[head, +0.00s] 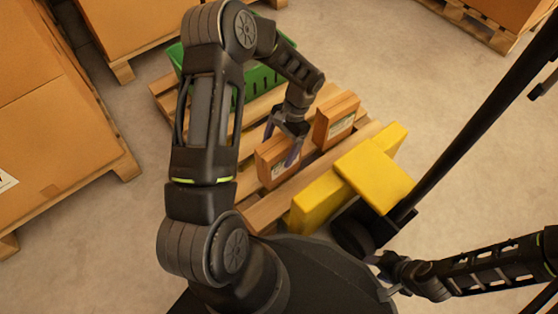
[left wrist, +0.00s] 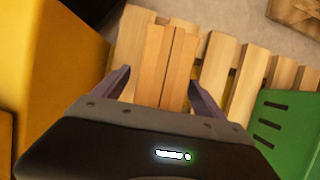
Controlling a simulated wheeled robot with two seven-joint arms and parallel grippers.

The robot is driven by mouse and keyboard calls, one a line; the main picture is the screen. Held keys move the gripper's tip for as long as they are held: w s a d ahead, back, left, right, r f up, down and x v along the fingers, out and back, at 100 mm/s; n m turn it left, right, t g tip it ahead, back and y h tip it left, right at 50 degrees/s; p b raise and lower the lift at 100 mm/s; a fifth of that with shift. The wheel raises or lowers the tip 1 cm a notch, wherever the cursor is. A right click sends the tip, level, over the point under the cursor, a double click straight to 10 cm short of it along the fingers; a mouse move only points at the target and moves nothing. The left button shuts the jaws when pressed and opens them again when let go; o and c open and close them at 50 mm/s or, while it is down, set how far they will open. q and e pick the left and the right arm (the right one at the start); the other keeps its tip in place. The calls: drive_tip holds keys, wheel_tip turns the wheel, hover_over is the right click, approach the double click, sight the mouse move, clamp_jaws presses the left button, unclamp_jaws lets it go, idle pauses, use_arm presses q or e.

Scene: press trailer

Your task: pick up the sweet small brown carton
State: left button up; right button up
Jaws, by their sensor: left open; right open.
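A small brown carton (head: 276,168) with a pale label stands on the wooden pallet. A second brown carton (head: 335,121), also with a pale label, stands to its right and farther back. My left gripper (head: 281,145) is open over the nearer carton, with a finger on either side of it. The left wrist view shows a brown carton (left wrist: 165,55) between the open fingers (left wrist: 159,80); I cannot tell whether they touch it. The label texts are too small to read. My right gripper (head: 379,279) is open and empty at the lower right, away from the cartons.
A yellow surface (left wrist: 50,60) and the green crate (left wrist: 285,125) flank the gripper in the left wrist view. Large cardboard boxes (head: 50,130) stand left.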

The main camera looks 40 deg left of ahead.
use_arm(q)
drive_tip(key=shift+x, duration=1.15)
drive_tip(key=shift+f+b, duration=0.25)
drive_tip(key=shift+b, duration=0.05)
drive_tip(key=shift+c, duration=0.3)
clamp_jaws()
idle(0.6)
drive_tip(key=shift+w, duration=0.1)
